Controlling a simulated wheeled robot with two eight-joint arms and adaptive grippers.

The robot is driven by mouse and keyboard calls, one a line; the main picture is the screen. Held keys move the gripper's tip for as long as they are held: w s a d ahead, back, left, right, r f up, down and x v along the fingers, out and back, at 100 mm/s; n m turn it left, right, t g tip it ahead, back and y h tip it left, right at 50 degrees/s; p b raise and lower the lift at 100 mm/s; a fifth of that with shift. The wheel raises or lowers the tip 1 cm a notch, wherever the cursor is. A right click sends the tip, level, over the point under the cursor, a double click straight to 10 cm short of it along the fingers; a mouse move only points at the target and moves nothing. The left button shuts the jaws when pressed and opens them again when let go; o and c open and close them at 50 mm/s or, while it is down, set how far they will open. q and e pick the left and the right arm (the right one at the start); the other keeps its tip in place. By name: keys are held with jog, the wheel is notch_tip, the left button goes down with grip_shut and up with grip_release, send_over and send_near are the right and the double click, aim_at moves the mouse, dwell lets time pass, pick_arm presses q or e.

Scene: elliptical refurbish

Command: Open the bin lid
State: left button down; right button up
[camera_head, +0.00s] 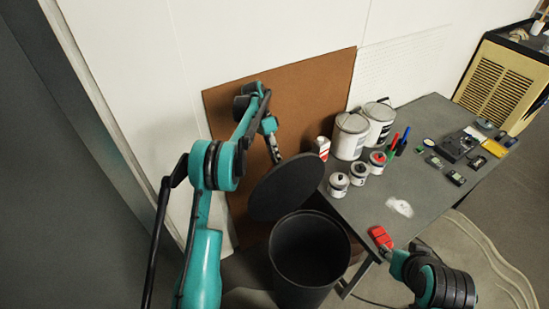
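The black round bin (311,243) stands on the floor at the lower middle, with its mouth open and its dark inside showing. Its black disc lid (287,188) is tilted up above the bin's back left side. My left arm reaches in over the bin from the left. My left gripper (276,152) is at the lid's upper left edge, pointing down; its fingers are small and partly hidden, so I cannot tell if they are open or touch the lid. My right gripper (386,252) is low at the right, beside the table's front edge, its fingers mostly hidden.
A grey table (445,180) to the right of the bin holds paint cans (349,136), small jars (339,185), bottles and small devices. A red object (380,237) is at its front edge by my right gripper. A brown board (312,95) leans on the wall behind.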

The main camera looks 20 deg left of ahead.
pick_arm(q)
jog(key=shift+a+f, duration=0.25)
jog(key=shift+f, duration=0.9)
pick_arm(e)
jog(key=shift+f, duration=0.2)
pick_arm(q)
jog(key=c, duration=1.8)
grip_release()
jog(key=shift+c, duration=0.2)
jog(key=shift+o, duration=1.4)
jog(key=shift+w+a+f, duration=0.15)
jog(key=shift+w+f, duration=0.15)
jog(key=shift+w, duration=0.05)
jog(key=v, duration=0.8)
jog(key=shift+s+d+r, duration=0.2)
jog(key=shift+d, duration=0.05)
pick_arm(e)
jog(key=shift+w+a, duration=0.2)
jog(key=shift+w, duration=0.25)
pick_arm(q)
jog(key=shift+s, duration=0.1)
pick_arm(e)
jog(key=shift+s, duration=0.1)
